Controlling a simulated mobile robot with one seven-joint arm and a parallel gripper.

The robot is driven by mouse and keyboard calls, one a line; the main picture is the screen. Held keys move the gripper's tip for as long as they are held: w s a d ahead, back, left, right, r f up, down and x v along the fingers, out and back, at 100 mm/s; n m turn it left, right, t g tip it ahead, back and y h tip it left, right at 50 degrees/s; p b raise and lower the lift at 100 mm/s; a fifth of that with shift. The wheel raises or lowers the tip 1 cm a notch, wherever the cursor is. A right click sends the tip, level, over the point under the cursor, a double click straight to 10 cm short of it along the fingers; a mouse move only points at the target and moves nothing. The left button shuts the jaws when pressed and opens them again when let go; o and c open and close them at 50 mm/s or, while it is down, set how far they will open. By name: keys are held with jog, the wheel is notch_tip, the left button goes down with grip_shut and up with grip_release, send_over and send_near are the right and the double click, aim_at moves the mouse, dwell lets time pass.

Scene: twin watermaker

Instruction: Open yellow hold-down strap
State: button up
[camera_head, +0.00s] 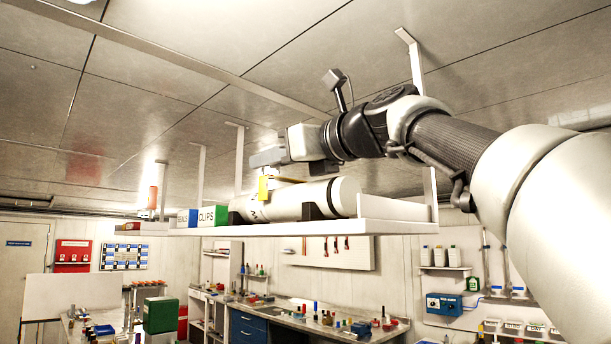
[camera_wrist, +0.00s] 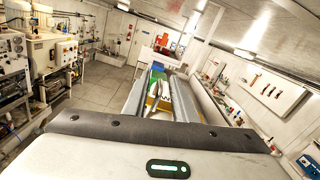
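A white cylinder (camera_head: 290,203) with dark lettering lies on a white hanging shelf (camera_head: 290,229), resting in dark cradles. The yellow hold-down strap (camera_head: 263,188) shows as an upright yellow piece with a thin yellow part running to the right above the cylinder. My gripper (camera_head: 264,159) is just above the strap's upright piece; I cannot tell whether they touch. In the wrist view, my two grey fingers stand apart, with a yellow part (camera_wrist: 152,101) and white part of the cylinder (camera_wrist: 164,102) seen between them. The strap's fastening is not clear.
Green and blue boxes (camera_head: 212,216), one marked CLIPS, stand left of the cylinder on the shelf. Hanger posts (camera_head: 239,160) rise to the low ceiling close around my arm. A workbench (camera_head: 315,318) with small items is below. Open floor (camera_wrist: 100,88) shows left in the wrist view.

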grip_shut()
dwell(1.4)
